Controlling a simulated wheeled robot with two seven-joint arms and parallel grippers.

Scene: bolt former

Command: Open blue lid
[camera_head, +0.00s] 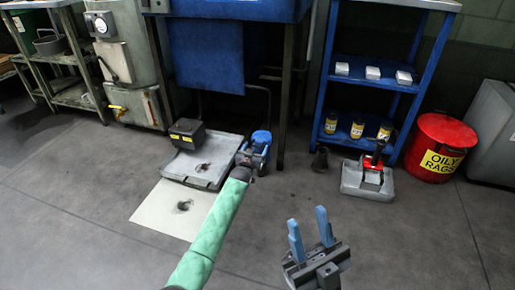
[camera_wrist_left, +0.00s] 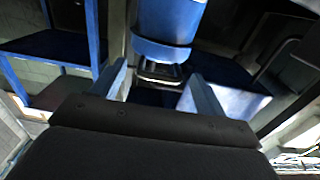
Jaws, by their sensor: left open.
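A small blue round-topped cylinder (camera_head: 261,138) stands at the right edge of a grey tray; I cannot tell for sure that it is the blue lid. My left gripper (camera_head: 250,160), at the end of a green-sleeved arm, is right in front of it and small in the head view. In the left wrist view its two fingers (camera_wrist_left: 160,92) are apart, and a blue cylinder (camera_wrist_left: 168,22) with a dark base shows beyond and above the gap. Contact cannot be made out. My right gripper (camera_head: 311,234) is open and empty over the floor, blue fingers pointing up.
The grey tray (camera_head: 230,154) holds a black box (camera_head: 187,133). A white sheet (camera_head: 157,212) lies in front. A blue machine (camera_head: 208,55) stands behind. A blue shelf (camera_head: 357,90), red-handled grey device (camera_head: 368,178) and red bin (camera_head: 431,147) stand right.

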